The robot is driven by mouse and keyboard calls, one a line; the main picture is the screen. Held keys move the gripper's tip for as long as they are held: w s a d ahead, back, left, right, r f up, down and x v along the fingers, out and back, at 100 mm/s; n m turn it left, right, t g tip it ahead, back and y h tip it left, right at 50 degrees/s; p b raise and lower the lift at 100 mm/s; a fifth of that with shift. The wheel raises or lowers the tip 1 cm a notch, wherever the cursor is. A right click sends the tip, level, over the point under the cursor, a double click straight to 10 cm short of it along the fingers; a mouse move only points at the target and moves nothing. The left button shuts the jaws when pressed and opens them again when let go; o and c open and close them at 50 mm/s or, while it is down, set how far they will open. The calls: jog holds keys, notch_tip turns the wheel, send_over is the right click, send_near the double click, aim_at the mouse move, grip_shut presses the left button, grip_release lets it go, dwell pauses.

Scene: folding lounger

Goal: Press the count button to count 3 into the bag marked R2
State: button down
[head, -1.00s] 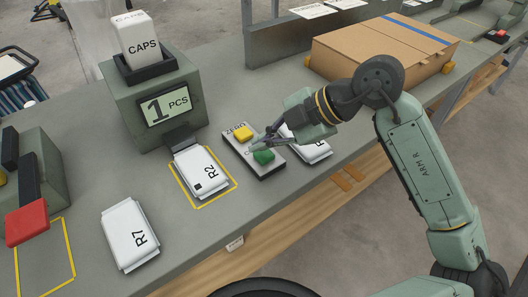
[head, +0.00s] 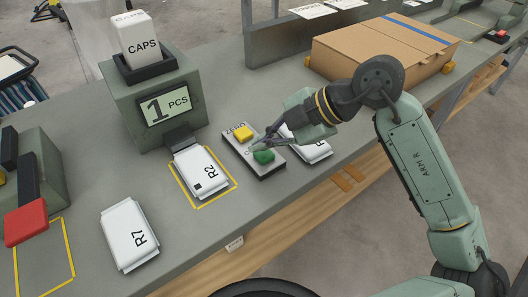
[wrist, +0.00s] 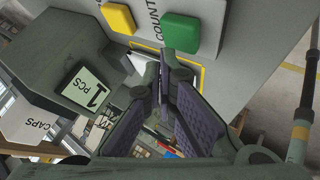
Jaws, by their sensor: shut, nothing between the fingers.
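The bag marked R2 (head: 203,172) lies inside a yellow outline under the chute of the CAPS counter (head: 150,105). The counter's display (head: 166,107) reads 1 PCS, and it also shows in the wrist view (wrist: 87,94). The button box (head: 247,160) has a yellow ZERO button (head: 242,133) and a green COUNT button (head: 264,156). In the wrist view the green button (wrist: 181,33) is just beyond my fingertips. My gripper (head: 260,147) is shut and empty, close above the green button; whether it touches is unclear.
A bag marked R7 (head: 130,234) lies at the front left. Another white bag (head: 312,150) lies partly behind my gripper. A red button (head: 26,222) stands at far left. A cardboard box (head: 380,60) sits at the back right.

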aim_at(264, 156)
jog(key=shift+f+b, duration=0.45)
jog(key=shift+f+b, duration=0.45)
jog(key=shift+b, duration=0.15)
dwell(0.7)
dwell(0.3)
jog(key=shift+r+p, duration=0.45)
jog(key=shift+r, duration=0.5)
jog(key=shift+r, duration=0.1)
jog(key=shift+r+p, duration=1.4)
jog(key=shift+r, duration=1.05)
